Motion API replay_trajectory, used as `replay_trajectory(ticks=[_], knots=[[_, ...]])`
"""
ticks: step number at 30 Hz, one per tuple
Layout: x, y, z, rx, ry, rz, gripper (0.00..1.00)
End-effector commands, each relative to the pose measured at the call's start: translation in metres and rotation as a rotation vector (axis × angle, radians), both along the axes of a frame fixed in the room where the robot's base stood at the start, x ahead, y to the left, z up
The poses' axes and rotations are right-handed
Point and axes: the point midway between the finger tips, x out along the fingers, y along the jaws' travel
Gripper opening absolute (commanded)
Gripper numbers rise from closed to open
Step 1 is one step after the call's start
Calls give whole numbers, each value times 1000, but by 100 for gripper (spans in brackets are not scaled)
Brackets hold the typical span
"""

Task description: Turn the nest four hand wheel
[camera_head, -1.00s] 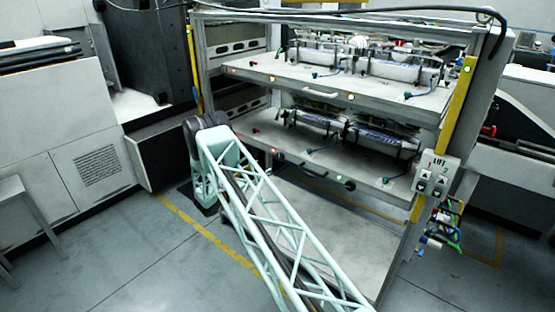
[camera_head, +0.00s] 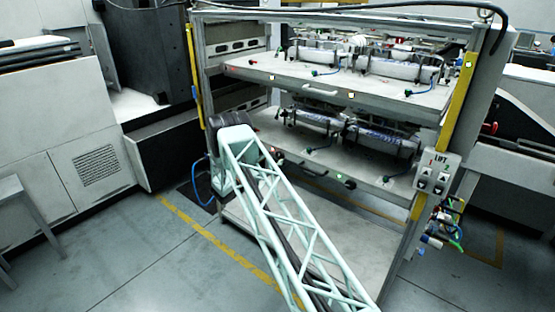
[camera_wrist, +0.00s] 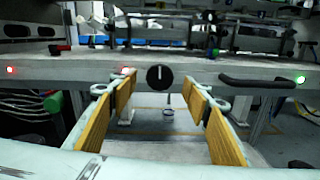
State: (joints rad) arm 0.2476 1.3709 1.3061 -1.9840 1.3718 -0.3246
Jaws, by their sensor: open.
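A round black hand wheel (camera_wrist: 160,77) with a white mark pointing up sits on the front edge of a grey shelf (camera_wrist: 205,72) in the wrist view. No nest number is readable on it. My gripper (camera_wrist: 162,100) is open and empty, its yellow-padded fingers spread to the left and right. The wheel appears between and just above the fingertips, apart from both pads. In the head view the two-shelf rack (camera_head: 350,92) stands at centre right. My arm hides part of its lower left there, and my gripper is not visible in that view.
A black bar handle (camera_wrist: 258,81) projects from the shelf front right of the wheel, near a green lamp (camera_wrist: 299,79). A red lamp (camera_wrist: 10,69) is at the far left. A lift control box (camera_head: 436,172) hangs on the rack's right post.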

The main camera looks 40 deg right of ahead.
Motion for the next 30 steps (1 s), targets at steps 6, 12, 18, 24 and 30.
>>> replay_trajectory(ticks=[6, 12, 18, 24, 30], knots=[[5, -26, -1, 0, -1, -1, 44], [8, -40, 0, -1, -1, -1, 44], [9, -44, 0, -1, 0, -1, 44], [9, -44, 0, -1, -1, -1, 44], [9, -44, 0, 0, -1, -1, 29]])
